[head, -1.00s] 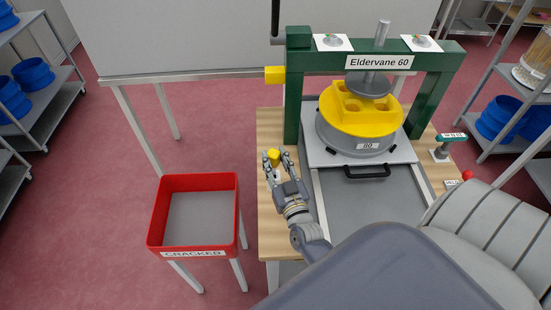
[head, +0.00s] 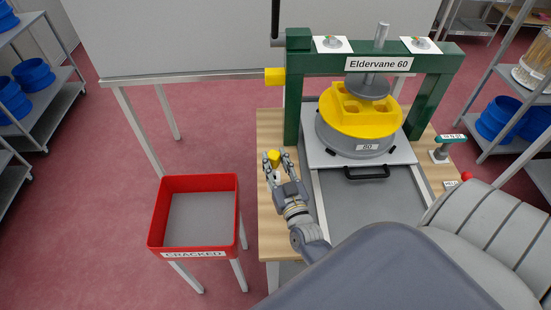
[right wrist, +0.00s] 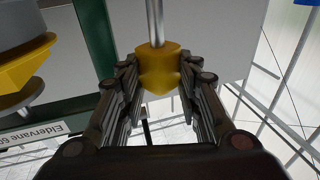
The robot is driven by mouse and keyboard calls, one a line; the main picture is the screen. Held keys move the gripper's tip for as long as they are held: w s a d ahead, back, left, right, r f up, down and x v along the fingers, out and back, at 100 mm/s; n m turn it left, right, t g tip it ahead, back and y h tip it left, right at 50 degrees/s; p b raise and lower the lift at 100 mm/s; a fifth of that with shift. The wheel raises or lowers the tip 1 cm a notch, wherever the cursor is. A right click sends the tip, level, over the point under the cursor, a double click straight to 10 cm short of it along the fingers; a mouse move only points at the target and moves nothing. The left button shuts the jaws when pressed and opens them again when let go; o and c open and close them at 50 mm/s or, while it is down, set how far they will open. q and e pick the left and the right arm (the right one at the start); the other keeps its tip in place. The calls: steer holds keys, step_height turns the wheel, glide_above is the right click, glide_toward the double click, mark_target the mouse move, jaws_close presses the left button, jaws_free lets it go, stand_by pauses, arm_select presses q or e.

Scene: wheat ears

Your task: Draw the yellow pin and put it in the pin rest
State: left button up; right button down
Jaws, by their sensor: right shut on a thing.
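My right gripper (head: 274,164) is over the left edge of the wooden bench, left of the green press. It is shut on a yellow block-shaped head (head: 273,158), which looks like the yellow pin. In the right wrist view the fingers stand on both sides of this yellow head (right wrist: 159,68), and a bare metal rod (right wrist: 155,20) runs from it to the top of the picture. A second yellow block (head: 275,75) sits at the left side of the press frame. I cannot make out which thing is the pin rest. My left gripper is not in view.
The green press (head: 295,95) labelled Eldervane 60 holds a yellow-topped grey drum (head: 357,140) on a sliding plate. A red bin (head: 150,215) labelled CRACKED stands left of the bench. A small handled tool (head: 440,154) and a red knob (head: 467,176) are at the right.

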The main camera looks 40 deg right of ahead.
steer(key=shift+f, duration=0.25)
steer(key=shift+f+b, duration=1.95)
steer(key=shift+f, duration=0.35)
steer(key=shift+r, duration=0.15)
steer(key=shift+r+p, duration=2.4)
steer(key=shift+p, duration=0.1)
steer(key=shift+r, duration=0.1)
steer(key=shift+r+p, duration=0.1)
steer(key=shift+p, duration=0.2)
steer(key=shift+p, duration=0.3)
